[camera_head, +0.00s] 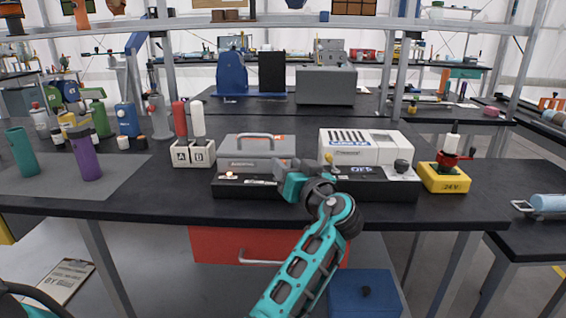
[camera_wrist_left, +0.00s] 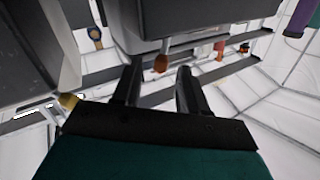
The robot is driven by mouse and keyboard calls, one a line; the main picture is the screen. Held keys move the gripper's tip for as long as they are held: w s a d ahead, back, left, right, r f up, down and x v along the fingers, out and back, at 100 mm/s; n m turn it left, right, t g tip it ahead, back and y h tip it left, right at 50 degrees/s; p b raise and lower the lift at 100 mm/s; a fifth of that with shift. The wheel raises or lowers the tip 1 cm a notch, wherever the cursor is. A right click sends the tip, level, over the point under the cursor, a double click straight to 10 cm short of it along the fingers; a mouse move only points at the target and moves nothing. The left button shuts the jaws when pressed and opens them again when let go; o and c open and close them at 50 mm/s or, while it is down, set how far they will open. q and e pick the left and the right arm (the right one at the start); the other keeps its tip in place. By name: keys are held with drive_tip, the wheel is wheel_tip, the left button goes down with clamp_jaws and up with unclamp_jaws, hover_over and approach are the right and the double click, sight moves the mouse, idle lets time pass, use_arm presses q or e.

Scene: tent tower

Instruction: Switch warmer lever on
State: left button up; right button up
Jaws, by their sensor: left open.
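A grey unit with a carrying handle (camera_head: 252,146) stands on a black base (camera_head: 232,188) at the table's middle. Right of it, a white vented box (camera_head: 372,147) stands behind a black panel reading OFF (camera_head: 378,186), with a small yellow-tipped lever (camera_head: 328,158) at its left end. I cannot tell which unit is the warmer. My left gripper (camera_head: 284,165) is open and empty over the grey unit's right front; the wrist hides part of both bases. In the left wrist view, an orange-tipped lever (camera_wrist_left: 161,63) shows just beyond and between the open fingers (camera_wrist_left: 157,88).
A yellow 24V box (camera_head: 443,178) with a red-and-black top stands at right. White holders marked A and U (camera_head: 193,154) stand at left, with a purple bottle (camera_head: 84,155) on a grey mat (camera_head: 40,185) farther left. The table's front edge is in front of the units.

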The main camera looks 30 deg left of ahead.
use_arm(q)
drive_tip(key=shift+w+a, duration=0.15)
drive_tip(key=shift+a, duration=0.1)
drive_tip(key=shift+c, duration=0.2)
clamp_jaws()
idle(0.3)
